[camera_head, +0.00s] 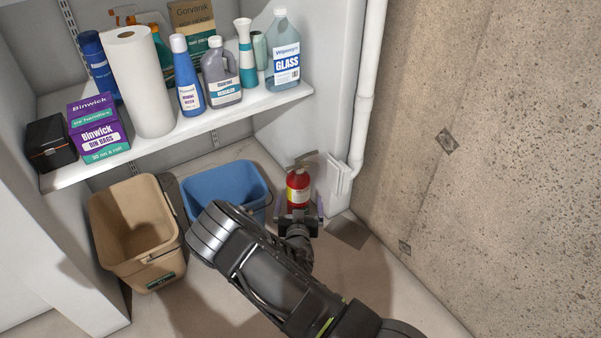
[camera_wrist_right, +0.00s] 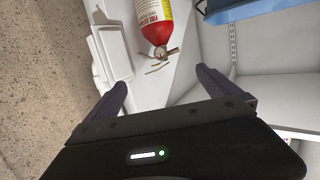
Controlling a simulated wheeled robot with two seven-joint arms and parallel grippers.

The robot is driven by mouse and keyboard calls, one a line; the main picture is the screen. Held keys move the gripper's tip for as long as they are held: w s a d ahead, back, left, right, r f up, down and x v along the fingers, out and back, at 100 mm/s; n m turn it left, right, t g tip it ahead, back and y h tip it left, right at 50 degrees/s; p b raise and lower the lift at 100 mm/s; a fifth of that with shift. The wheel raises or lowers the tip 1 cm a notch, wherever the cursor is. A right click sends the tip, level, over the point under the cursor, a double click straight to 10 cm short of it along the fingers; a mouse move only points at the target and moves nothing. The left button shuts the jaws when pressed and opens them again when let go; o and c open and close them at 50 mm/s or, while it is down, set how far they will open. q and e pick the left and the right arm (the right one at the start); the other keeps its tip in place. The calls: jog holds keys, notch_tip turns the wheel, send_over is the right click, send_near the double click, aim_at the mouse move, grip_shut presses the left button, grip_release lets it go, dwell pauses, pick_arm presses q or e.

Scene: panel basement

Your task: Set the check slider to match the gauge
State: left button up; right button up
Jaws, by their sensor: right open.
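A red fire extinguisher (camera_head: 298,187) with a yellow and white label stands in the corner by the shelf unit. It also shows in the right wrist view (camera_wrist_right: 154,18), with its valve and handle towards me. A white boxy fitting (camera_head: 338,184) is beside it, also in the right wrist view (camera_wrist_right: 108,50). I cannot make out a gauge or a check slider on either. My right gripper (camera_head: 299,210) is open and empty in front of the extinguisher; in the right wrist view its two fingers (camera_wrist_right: 160,80) are spread wide, apart from it. My left gripper is out of view.
A beige bin (camera_head: 135,225) and a blue bucket (camera_head: 225,187) stand left of my right arm. The shelf (camera_head: 180,133) above holds bottles, a paper roll and boxes. A white pipe (camera_head: 367,90) and concrete wall (camera_head: 490,130) bound the right side.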

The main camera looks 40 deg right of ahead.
jog(key=b+x, duration=0.3)
jog(key=x, duration=0.5)
jog(key=shift+w+d+b, duration=0.15)
jog(key=shift+b, duration=0.2)
dwell(0.4)
jog(key=p+v, duration=0.4)
jog(key=v, duration=0.6)
jog(key=shift+p, duration=0.4)
jog(key=shift+f, duration=0.1)
